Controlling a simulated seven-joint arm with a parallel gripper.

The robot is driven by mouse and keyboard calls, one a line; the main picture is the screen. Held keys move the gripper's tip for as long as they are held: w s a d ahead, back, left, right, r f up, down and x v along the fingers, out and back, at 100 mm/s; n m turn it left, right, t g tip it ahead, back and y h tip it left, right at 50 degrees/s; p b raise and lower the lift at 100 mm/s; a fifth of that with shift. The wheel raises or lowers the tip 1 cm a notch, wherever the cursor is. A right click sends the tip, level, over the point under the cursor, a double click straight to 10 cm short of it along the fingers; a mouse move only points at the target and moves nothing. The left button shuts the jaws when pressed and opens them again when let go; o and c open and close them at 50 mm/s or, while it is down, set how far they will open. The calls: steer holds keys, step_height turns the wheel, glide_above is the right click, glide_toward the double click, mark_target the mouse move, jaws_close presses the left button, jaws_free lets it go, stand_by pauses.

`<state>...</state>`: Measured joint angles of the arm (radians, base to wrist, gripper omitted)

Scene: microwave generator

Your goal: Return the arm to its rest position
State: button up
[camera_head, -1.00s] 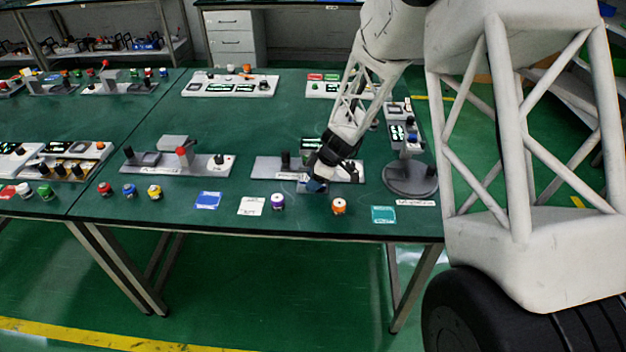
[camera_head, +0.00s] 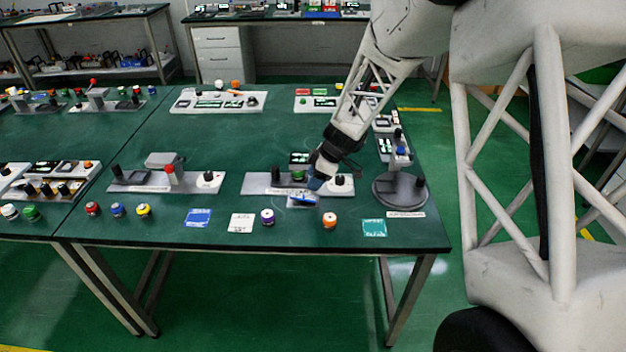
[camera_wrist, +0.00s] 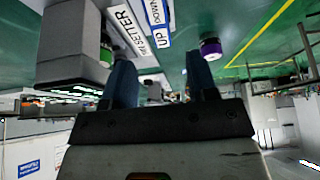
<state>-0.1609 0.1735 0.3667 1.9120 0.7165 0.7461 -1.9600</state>
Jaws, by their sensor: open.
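My gripper (camera_head: 316,182) is at the lower end of my arm, just above the front edge of a grey device base (camera_head: 258,184) on the green table (camera_head: 130,218). In the wrist view its two blue fingers (camera_wrist: 162,82) stand apart with nothing held between them. Past the fingers, the wrist view shows labels (camera_wrist: 155,22), a grey block (camera_wrist: 72,45) and a purple-banded knob (camera_wrist: 210,47).
A round grey stand (camera_head: 400,192) is close to the right of the gripper. An orange knob (camera_head: 330,220), a purple knob (camera_head: 268,216) and a teal card (camera_head: 374,227) lie along the front edge. The table's middle (camera_head: 240,135) is largely bare.

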steer(key=shift+r, duration=0.1)
stand_by(0.3)
steer(key=s+d+r+m+t+h, duration=0.1)
steer(key=s+d+r+m, duration=0.35)
steer(key=s+r, duration=0.45)
steer(key=s+d+r+m+h, duration=0.1)
steer(key=s+d+r+m, duration=0.4)
steer(key=s+r, duration=0.4)
steer(key=s+d+r+m+h, duration=0.1)
steer(key=s+d+m, duration=0.3)
steer(key=s, duration=0.7)
steer(key=s+d+r+m+t+h, duration=0.1)
steer(key=s+d+r+m+h, duration=0.1)
steer(key=s+d, duration=0.4)
steer(key=s+r+m, duration=0.1)
steer(key=s+m, duration=0.1)
steer(key=s, duration=0.3)
steer(key=shift+s+r+m+t+h, duration=0.2)
steer(key=shift+s+m+t+h, duration=0.05)
steer(key=shift+m+t+h, duration=0.1)
